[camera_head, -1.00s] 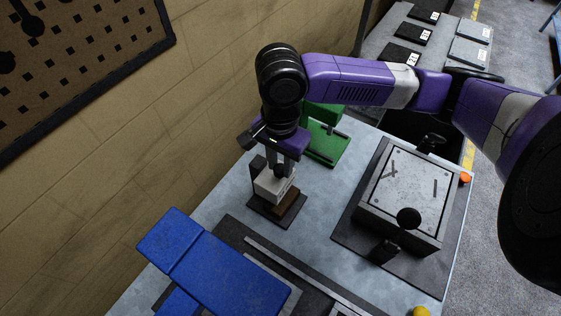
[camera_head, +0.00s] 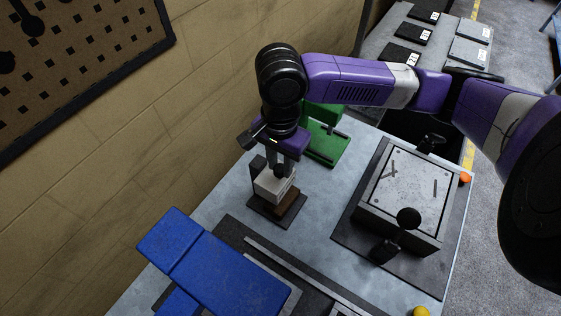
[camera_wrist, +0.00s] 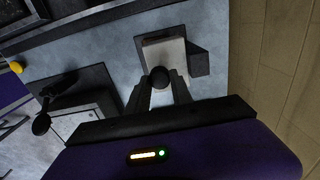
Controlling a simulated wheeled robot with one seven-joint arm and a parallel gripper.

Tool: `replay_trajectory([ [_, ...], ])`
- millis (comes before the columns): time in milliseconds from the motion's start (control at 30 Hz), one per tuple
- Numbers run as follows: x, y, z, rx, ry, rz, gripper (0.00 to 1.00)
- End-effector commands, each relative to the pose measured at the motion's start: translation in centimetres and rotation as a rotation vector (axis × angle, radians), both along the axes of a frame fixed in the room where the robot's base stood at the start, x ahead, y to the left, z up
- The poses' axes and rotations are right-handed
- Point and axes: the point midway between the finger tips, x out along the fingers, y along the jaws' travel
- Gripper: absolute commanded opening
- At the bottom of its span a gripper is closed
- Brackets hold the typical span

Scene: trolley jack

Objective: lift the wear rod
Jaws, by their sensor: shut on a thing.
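My gripper (camera_head: 282,168) points down at the back left of the bench. Its fingers are shut on a black round knob (camera_wrist: 159,77). The knob sits at a white block (camera_head: 271,186), also visible in the wrist view (camera_wrist: 164,54). The block stands on a dark plate (camera_head: 262,213) with a brown piece (camera_head: 288,202) beside it. I cannot tell whether the knob is part of the wear rod; any shaft below it is hidden. No other thing is clearly the wear rod.
A blue panelled object (camera_head: 220,265) stands at the front left. A grey box (camera_head: 405,200) with a black knob and crank sits on a dark mat at right. A green fixture (camera_head: 326,140) is behind my gripper. The brick wall (camera_head: 190,150) is close at left.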

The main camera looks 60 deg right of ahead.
Motion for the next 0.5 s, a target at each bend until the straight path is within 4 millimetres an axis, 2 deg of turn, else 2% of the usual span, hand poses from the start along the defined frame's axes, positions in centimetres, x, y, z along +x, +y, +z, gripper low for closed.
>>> replay_trajectory([
  [500, -0.07, 0.04, 0.53, 0.001, 0.002, 0.000, 0.00],
])
